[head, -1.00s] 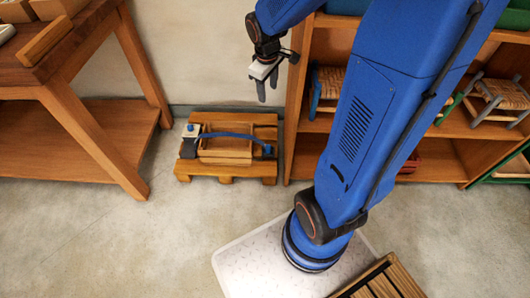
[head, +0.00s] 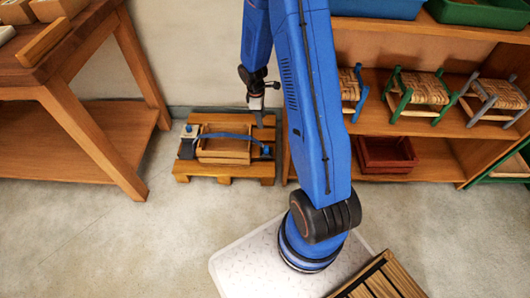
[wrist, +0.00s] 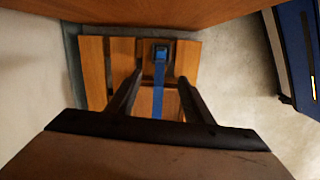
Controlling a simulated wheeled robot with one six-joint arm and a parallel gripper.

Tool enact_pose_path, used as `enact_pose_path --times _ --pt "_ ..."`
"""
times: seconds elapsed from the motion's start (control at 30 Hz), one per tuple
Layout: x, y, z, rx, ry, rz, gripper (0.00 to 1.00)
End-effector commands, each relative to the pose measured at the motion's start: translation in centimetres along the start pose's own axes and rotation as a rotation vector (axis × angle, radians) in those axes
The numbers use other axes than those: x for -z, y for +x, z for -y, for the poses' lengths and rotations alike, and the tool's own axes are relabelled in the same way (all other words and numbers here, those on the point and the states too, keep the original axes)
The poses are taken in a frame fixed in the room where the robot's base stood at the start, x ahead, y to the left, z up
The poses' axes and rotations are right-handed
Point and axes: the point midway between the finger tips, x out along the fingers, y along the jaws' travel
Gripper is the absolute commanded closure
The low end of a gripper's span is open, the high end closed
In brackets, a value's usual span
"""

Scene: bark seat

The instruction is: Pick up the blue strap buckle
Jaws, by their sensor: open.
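The blue strap buckle (wrist: 161,54) lies near the edge of a low wooden pallet (wrist: 94,75) in the wrist view. In the head view the buckle (head: 266,150) is a small blue piece at the right end of a blue strap (head: 225,136). The strap arches over a shallow wooden box (head: 222,158) on the pallet (head: 225,180). My gripper (wrist: 160,84) is open and empty, its two dark fingers apart. In the wrist view the buckle shows beyond the fingertips, with the strap between them. In the head view my gripper (head: 258,118) is above the pallet's right part.
A wooden shelf (head: 440,100) with woven stools and a red crate (head: 386,155) stands right of the pallet. A wooden bench (head: 75,110) stands to the left. A white block (head: 190,131) sits at the strap's left end. The floor before the pallet is clear.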

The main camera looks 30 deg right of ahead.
Motion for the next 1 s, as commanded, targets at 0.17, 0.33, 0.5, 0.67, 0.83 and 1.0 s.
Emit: enact_pose_path --times 0.17,0.33,0.5,0.67,0.83,1.0 --pt "0.0 4.0 -0.3 0.027 -0.060 0.010 0.53" --pt "0.1 5.5 -0.4 0.035 -0.084 0.012 0.53" --pt "0.0 7.2 -0.3 0.037 -0.086 0.012 0.53" --pt "0.0 9.5 -0.2 0.038 -0.086 0.013 0.53" --pt "-0.1 12.0 -0.2 0.037 -0.085 0.013 0.53" --pt "-0.1 14.4 -0.1 0.038 -0.086 0.013 0.53"
